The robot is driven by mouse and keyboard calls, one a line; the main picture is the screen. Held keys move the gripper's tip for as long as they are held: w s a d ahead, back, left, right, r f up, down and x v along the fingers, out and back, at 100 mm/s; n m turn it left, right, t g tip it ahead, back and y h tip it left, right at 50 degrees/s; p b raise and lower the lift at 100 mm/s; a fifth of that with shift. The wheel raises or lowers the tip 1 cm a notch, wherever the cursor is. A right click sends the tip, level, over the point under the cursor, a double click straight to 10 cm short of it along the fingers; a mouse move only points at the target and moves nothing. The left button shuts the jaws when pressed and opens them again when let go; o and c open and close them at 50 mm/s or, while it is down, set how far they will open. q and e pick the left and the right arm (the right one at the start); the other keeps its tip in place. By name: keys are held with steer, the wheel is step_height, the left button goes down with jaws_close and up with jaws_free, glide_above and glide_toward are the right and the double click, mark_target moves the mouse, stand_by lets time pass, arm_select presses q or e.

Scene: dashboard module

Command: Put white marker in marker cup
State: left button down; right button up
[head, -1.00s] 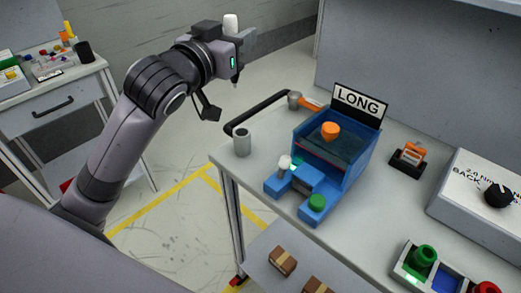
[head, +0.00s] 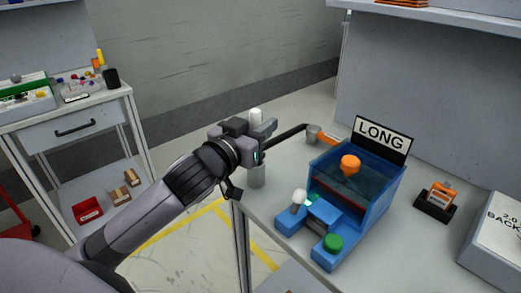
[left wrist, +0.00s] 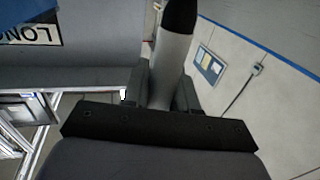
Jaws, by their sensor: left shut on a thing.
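The white marker (head: 256,117) stands upright in my left gripper (head: 260,134). The gripper is shut on it. In the left wrist view the marker (left wrist: 172,65) shows a white body and a black end between the fingers (left wrist: 160,88). The grey marker cup (head: 257,179) stands on the near left corner of the workbench. The gripper appears above the cup in the head view and hides its rim. I cannot tell whether the marker's lower end is inside the cup. My right gripper is not in view.
A blue module (head: 345,200) with a LONG sign (head: 381,136) stands right of the cup. A side table (head: 120,94) with small items stands at the left.

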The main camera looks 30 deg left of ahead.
arm_select(q)
steer(key=shift+f+b, duration=0.55)
steer(key=shift+f, duration=1.8)
steer(key=shift+f, duration=0.15)
steer(key=c, duration=0.9)
jaws_free()
steer(key=s, duration=0.4)
steer(key=s+p, duration=0.1)
steer(key=s, duration=0.7)
steer(key=shift+a+r, duration=0.2)
steer(key=shift+a, duration=0.2)
